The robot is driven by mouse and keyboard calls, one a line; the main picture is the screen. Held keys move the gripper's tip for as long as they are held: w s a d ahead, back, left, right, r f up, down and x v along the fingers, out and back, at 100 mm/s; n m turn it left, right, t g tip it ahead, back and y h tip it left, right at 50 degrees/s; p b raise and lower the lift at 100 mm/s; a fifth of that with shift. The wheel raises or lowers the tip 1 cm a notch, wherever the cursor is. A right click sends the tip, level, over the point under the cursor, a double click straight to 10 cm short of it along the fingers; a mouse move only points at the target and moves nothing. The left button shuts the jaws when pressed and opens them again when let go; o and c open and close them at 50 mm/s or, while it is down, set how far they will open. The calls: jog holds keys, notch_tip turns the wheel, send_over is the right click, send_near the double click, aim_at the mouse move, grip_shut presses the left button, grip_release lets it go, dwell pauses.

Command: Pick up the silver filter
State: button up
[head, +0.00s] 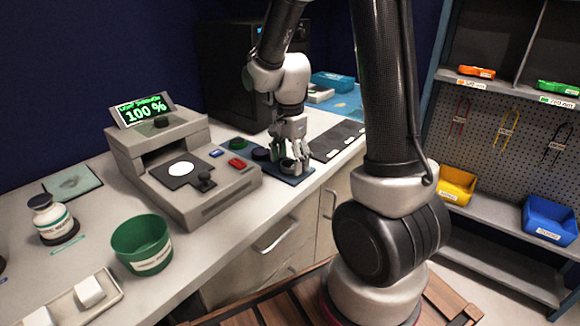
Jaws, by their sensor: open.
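A small round piece with a greyish rim, which looks like the silver filter (289,166), sits at the right end of a dark blue mat (293,178) on the counter. My gripper (291,163) points down over this piece with its fingers open. The fingers are low and straddle or sit close beside it; I cannot tell whether they touch it. The fingers hide part of the piece. A dark round piece (261,154) lies just left of the gripper on the same mat.
A grey instrument (215,187) with a "100 %" display (142,109) stands left of the gripper. A green round piece (238,144) and a dark panel (335,140) are nearby. A green cup (141,244) and a white bottle (52,220) are at the front left.

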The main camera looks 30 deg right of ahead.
jog(key=shift+f, duration=0.15)
jog(key=shift+c, duration=0.3)
jog(key=c, duration=1)
jog(key=shift+c, duration=0.2)
